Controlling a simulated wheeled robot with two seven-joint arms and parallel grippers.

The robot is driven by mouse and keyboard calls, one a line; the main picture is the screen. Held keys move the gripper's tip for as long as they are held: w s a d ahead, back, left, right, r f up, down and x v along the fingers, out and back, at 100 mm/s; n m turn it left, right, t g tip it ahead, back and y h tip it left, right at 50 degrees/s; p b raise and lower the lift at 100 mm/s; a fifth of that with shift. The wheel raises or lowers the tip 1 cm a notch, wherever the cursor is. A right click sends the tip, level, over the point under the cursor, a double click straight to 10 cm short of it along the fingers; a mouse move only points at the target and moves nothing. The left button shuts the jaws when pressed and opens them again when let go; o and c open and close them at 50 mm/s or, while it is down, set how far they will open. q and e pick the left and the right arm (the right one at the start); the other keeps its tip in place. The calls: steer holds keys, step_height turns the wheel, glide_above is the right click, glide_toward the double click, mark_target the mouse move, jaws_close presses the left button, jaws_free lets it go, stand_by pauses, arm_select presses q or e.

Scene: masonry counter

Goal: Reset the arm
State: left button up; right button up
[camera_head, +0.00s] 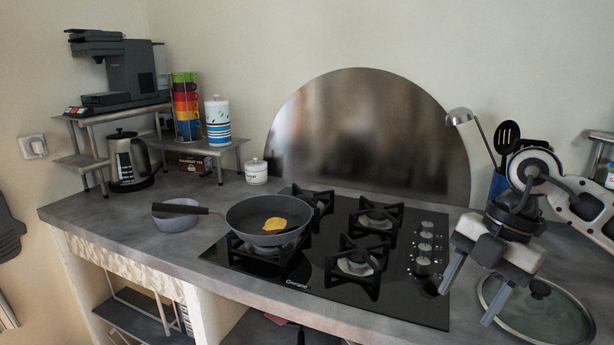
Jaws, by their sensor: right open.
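My right gripper (470,291) hangs at the right of the view, over the counter by the right side of the hob. Its two fingers are spread apart with nothing between them. My right arm (570,197) comes in from the right edge. My left arm and gripper are not in view.
A frying pan (246,216) with yellow food (274,225) sits on the front left burner of the black hob (405,306). A glass lid (560,320) lies below my right gripper. A grey bowl (176,220), kettle (128,160) and utensil holder (497,185) stand on the counter.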

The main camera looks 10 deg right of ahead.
steer(key=s+a+f+n+y, duration=0.1)
steer(key=s+a+y, duration=0.1)
steer(key=a+y, duration=0.8)
steer(key=s+a+f+n+y, duration=0.15)
steer(key=a+y, duration=0.35)
steer(key=a, duration=0.8)
steer(key=w+d+f+m+t+h, duration=0.1)
steer(key=d+f+m+t+h, duration=0.3)
steer(key=m+t, duration=0.55)
steer(key=w+d+f+m+t+h, duration=0.1)
steer(key=d+f+m+t+h, duration=0.1)
steer(key=f+m+t+h, duration=0.55)
steer(key=s+d+f+m+g+h, duration=0.2)
steer(key=s+f+m+g, duration=0.1)
steer(key=s+f, duration=0.3)
steer(key=s+d+f+m+g+h, duration=0.2)
steer(key=s+f+m+g, duration=0.1)
steer(key=s+f, duration=0.4)
step_height(320, 180, down, 3)
steer(key=shift+f+m, duration=0.1)
steer(key=shift+m, duration=0.55)
